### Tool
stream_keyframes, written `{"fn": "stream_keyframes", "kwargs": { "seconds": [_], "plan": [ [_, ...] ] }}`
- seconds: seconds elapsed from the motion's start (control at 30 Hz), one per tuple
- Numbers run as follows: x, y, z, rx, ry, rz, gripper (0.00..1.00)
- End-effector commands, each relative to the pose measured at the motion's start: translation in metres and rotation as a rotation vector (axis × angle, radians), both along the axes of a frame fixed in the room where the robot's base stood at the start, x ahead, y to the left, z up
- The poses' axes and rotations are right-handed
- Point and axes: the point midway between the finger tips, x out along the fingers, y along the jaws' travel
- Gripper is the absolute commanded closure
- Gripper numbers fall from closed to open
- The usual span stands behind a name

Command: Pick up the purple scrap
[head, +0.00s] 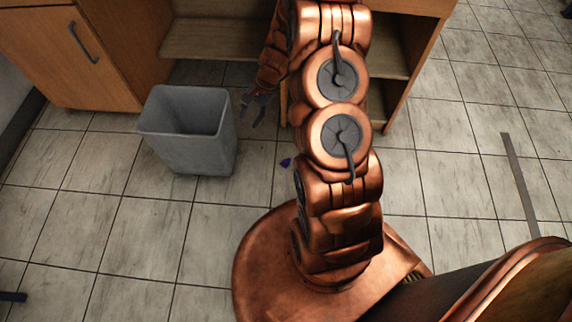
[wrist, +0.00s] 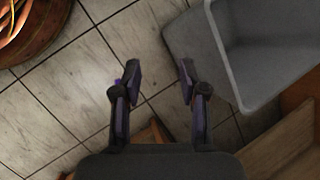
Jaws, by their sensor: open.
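The purple scrap (head: 285,162) is a small, dark purple piece lying on the tiled floor, between the grey bin and my base in the head view. In the wrist view, a bit of purple (wrist: 117,82) shows at the outer side of the left finger, which seems to cover most of it. My gripper (head: 256,110) is above the floor beside the bin, farther back than the scrap. In the wrist view, its fingers (wrist: 160,73) are apart, with only floor tiles between them.
The grey bin (head: 188,130) stands close to my gripper, on its left in the head view and its right in the wrist view (wrist: 217,70). A wooden desk with shelves (head: 215,40) is behind. A flat grey strip (head: 520,185) lies at right.

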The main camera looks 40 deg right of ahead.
Motion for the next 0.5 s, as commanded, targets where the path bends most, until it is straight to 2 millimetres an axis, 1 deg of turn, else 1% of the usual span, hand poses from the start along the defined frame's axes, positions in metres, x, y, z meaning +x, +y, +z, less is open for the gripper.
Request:
{"fn": "stream_keyframes", "kwargs": {
  "seconds": [0.03, 0.13, 0.23, 0.27, 0.3, 0.37, 0.4, 0.47, 0.5],
  "plan": [
    [0.001, -0.011, -0.027, 0.002, 0.014, -0.046, 0.57],
    [0.006, -0.032, -0.067, 0.000, 0.030, -0.137, 0.57],
    [0.006, -0.052, -0.107, -0.002, 0.053, -0.227, 0.57],
    [0.005, -0.059, -0.120, -0.002, 0.060, -0.253, 0.57],
    [0.002, -0.066, -0.137, -0.004, 0.072, -0.289, 0.57],
    [0.000, -0.080, -0.162, -0.012, 0.084, -0.342, 0.57],
    [-0.003, -0.089, -0.179, -0.017, 0.095, -0.380, 0.57],
    [-0.008, -0.101, -0.203, -0.023, 0.108, -0.430, 0.57],
    [-0.013, -0.108, -0.219, -0.027, 0.119, -0.462, 0.57]
  ]
}}
